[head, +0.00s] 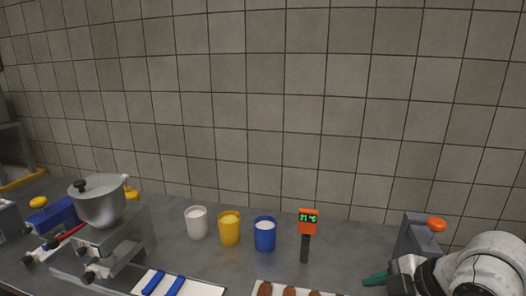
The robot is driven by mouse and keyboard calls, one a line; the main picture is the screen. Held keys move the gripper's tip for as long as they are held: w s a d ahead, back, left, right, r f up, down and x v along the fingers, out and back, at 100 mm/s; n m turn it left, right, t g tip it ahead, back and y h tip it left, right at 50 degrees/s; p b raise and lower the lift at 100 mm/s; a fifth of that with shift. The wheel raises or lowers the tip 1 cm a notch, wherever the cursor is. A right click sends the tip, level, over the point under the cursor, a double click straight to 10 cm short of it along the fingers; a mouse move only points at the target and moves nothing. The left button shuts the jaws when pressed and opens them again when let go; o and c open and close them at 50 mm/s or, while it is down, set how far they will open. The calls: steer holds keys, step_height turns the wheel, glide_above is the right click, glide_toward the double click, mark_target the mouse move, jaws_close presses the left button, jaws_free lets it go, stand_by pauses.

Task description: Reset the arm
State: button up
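A white rounded part of my arm fills the bottom right corner of the head view. My gripper (376,279) seems to be at its left end, where a teal tip shows low in the picture. The arm and the frame edge hide most of it, so its opening cannot be made out. I see nothing held in it.
A grey device with an orange knob (436,224) stands right beside my arm. A steel bowl (100,205) is at left. Trays (208,288) line the front.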

steer(key=s+a+f+m+g+h, duration=0.2)
steer(key=s+f+m, duration=1.35)
steer(key=f, duration=0.55)
steer(key=s+d+f+m+g+h, duration=0.1)
steer(key=s+d+f, duration=0.1)
steer(key=s, duration=0.4)
steer(key=s+d+f+m+g+h, duration=0.1)
steer(key=s+d+f+h, duration=0.1)
steer(key=s+d, duration=0.2)
steer(key=s, duration=0.3)
steer(key=shift+s+d+f+m+g, duration=0.15)
steer(key=shift+s+d+m+g, duration=0.1)
steer(key=shift+m+g, duration=0.1)
steer(key=shift+w, duration=0.1)
